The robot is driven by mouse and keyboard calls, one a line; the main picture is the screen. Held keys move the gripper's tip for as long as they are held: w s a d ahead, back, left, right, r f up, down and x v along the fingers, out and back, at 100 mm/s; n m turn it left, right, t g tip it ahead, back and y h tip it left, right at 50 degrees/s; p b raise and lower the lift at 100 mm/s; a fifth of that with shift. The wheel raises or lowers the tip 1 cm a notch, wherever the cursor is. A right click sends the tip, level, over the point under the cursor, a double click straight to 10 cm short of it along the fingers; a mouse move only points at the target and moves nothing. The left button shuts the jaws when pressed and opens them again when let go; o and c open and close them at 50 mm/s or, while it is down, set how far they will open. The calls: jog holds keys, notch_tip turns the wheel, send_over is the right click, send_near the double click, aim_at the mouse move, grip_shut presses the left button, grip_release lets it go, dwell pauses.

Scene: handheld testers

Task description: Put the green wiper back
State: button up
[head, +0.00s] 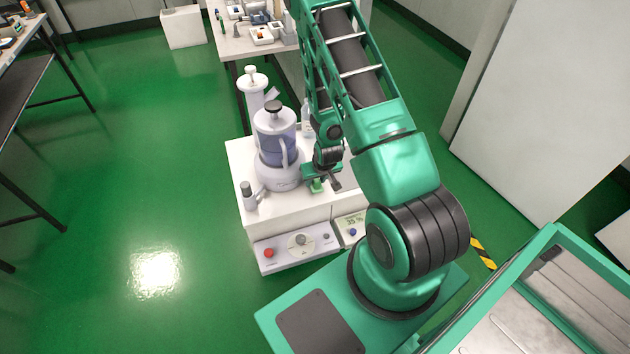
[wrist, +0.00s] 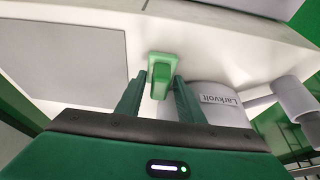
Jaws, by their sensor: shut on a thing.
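The green wiper (wrist: 161,73) is a small bright green piece with a wider, plate-like end, seen between the fingers in the wrist view. My gripper (wrist: 158,92) is shut on it. In the head view my gripper (head: 323,178) is low over the right part of the white bench (head: 285,215), with the green wiper (head: 316,186) just below it. I cannot tell whether the wiper touches the bench top. Part of the wiper is hidden by the fingers.
A white machine with a clear jug (head: 277,140) stands close left of my gripper; its label reads Larkvolt in the wrist view. A small bottle (head: 250,195) stands at the left edge. A control box (head: 297,246) and a display (head: 351,226) are at the front.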

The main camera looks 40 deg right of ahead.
jog(key=shift+a+f, duration=0.1)
jog(key=shift+f, duration=0.05)
jog(key=shift+f, duration=0.1)
jog(key=o, duration=1.1)
jog(key=s+r+g, duration=0.1)
jog(key=s+r, duration=0.2)
jog(key=r, duration=0.7)
jog(key=s+r, duration=0.3)
jog(key=r, duration=0.7)
jog(key=s+a+r+m+g+y, duration=0.1)
jog(key=s+a+r+m+g, duration=0.1)
jog(key=s+r, duration=2)
jog(key=shift+s+a+r+m+g, duration=0.2)
jog(key=shift+a+r+m+g, duration=0.1)
jog(key=shift+m+g, duration=0.35)
